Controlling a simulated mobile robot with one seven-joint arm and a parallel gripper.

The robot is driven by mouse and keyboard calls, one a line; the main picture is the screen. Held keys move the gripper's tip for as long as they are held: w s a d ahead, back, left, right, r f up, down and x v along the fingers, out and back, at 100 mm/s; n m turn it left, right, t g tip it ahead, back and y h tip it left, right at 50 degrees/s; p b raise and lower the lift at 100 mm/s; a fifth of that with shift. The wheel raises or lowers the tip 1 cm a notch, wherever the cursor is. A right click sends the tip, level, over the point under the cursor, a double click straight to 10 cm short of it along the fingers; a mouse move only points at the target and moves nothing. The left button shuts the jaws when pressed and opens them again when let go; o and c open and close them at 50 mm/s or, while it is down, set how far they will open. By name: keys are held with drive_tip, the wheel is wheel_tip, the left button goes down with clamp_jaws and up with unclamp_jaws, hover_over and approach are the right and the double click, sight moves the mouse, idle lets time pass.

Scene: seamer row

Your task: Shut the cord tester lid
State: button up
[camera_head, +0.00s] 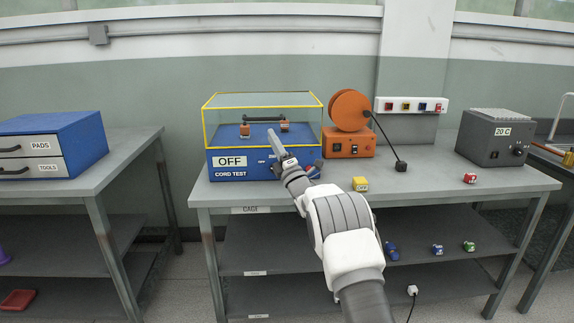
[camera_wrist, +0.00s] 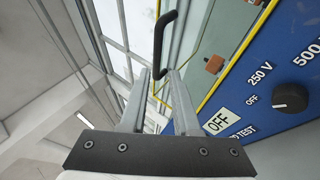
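The cord tester (camera_head: 236,172) is a blue box on the middle bench, with a white OFF display and CORD TEST lettering. Its clear, yellow-edged lid (camera_head: 262,100) rises above the blue base; how far it is tilted is hard to tell. A black bar handle (camera_head: 264,119) shows through or on the clear panel, and also in the wrist view (camera_wrist: 164,35). My gripper (camera_head: 273,137) is in front of the tester, pointing at the lid. In the wrist view its two fingers (camera_wrist: 159,72) are apart, with the handle's near end seen between the tips; contact is unclear.
An orange reel unit (camera_head: 348,142) stands right of the tester, its cord ending at a black plug (camera_head: 401,166). A yellow block (camera_head: 360,184) lies near the front edge. A grey 20 C box (camera_head: 490,140) is at right. Blue drawers (camera_head: 62,130) stand on the left bench.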

drive_tip(key=p+v, duration=0.1)
drive_tip(key=v, duration=0.8)
drive_tip(key=shift+s, duration=0.2)
drive_tip(key=shift+d, duration=0.1)
drive_tip(key=s+d+r+m+g+h, duration=0.35)
drive_tip(key=d+r+m+h, duration=0.35)
drive_tip(key=r+m+h, duration=0.35)
drive_tip(key=s+d+m+g, duration=0.2)
drive_tip(key=s+m+g, duration=0.1)
drive_tip(key=s+m, duration=0.4)
drive_tip(key=s+f+m+g, duration=0.3)
drive_tip(key=s, duration=1)
drive_tip(key=s+f+m+g, duration=0.3)
drive_tip(key=s+f+g, duration=0.1)
drive_tip(key=s, duration=1)
drive_tip(key=s+f+m+g, duration=0.3)
drive_tip(key=s, duration=1)
wheel_tip(320, 180, up, 23)
drive_tip(key=p, duration=2.2)
drive_tip(key=shift+a+f+h+p, duration=0.2)
drive_tip(key=shift+a+h+p, duration=0.1)
drive_tip(key=shift+h, duration=0.05)
